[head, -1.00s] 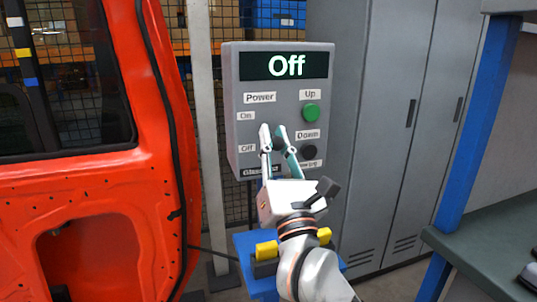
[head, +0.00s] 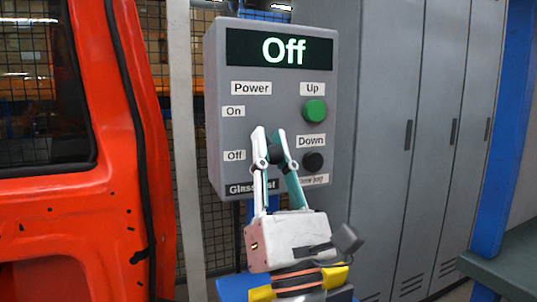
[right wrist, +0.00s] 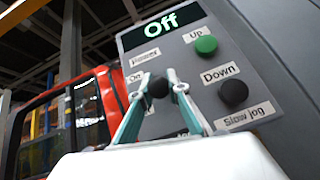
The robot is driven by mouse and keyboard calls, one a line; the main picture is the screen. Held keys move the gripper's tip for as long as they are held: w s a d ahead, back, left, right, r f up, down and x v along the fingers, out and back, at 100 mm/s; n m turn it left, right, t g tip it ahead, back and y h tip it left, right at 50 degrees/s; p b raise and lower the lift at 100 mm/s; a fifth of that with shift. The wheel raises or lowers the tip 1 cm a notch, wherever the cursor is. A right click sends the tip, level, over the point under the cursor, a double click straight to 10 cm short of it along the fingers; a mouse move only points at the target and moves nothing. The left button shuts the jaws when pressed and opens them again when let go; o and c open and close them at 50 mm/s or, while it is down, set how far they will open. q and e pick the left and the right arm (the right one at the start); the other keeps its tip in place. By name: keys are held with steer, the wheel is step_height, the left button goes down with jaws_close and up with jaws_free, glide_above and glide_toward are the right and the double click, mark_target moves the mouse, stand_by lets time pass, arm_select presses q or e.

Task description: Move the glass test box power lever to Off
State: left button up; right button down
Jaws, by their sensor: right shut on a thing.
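The grey glass test box (head: 214,150) stands in the middle of the head view. Its display (head: 282,49) reads "Off". The power lever's black knob (right wrist: 158,88) sits between my right fingertips in the right wrist view. My right gripper (head: 270,138) is shut on it, in front of the box face. In the head view the fingers mostly hide the lever. It is low, close to the "Off" label (head: 234,155) and below the "On" label (head: 233,111). My left gripper is not in view.
A green Up button (head: 314,110) and a black Down button (head: 313,162) sit just right of the fingers. A red vehicle door (head: 150,200) stands at the left. Grey lockers (head: 395,120) stand behind, and a blue post (head: 495,140) with a bench is at the right.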

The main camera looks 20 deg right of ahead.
steer(key=c, duration=1.9)
jaws_free()
steer(key=v, duration=1.2)
steer(key=shift+f, duration=0.15)
